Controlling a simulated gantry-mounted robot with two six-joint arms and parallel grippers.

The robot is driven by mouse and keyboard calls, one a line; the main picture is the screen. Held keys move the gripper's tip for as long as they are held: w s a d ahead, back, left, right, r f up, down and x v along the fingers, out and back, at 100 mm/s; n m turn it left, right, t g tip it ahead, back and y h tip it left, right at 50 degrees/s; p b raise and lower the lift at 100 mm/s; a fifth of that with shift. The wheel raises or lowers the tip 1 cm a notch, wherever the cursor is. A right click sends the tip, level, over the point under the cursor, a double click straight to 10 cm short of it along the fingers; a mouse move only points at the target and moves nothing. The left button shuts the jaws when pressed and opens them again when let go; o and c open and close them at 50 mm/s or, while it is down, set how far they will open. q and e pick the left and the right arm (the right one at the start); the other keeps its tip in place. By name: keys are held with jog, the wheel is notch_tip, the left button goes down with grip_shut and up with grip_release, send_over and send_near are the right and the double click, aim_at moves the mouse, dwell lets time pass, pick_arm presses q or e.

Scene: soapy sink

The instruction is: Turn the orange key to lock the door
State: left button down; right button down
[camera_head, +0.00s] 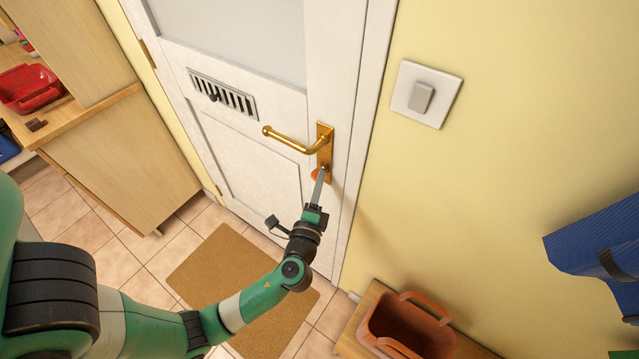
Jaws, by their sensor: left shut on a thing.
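The white door (255,140) stands closed in its frame in the head view. It has a brass handle (290,139) on a brass plate, with the lock below the lever. The orange key (314,174) shows as a small orange bit at the lower part of the plate, mostly hidden by my gripper. My left gripper (321,172) reaches up to the lock from below and is shut on the key. How far the key is turned cannot be seen. My right gripper is out of view.
A light switch (422,95) is on the yellow wall right of the door. An orange basket (408,325) sits on a wooden surface at the lower right, with a blue object (600,240) above. A brown mat (225,270) lies before the door. A wooden cabinet (120,165) stands left.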

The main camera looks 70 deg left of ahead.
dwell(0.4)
pick_arm(q)
jog(key=shift+c, duration=2)
grip_release()
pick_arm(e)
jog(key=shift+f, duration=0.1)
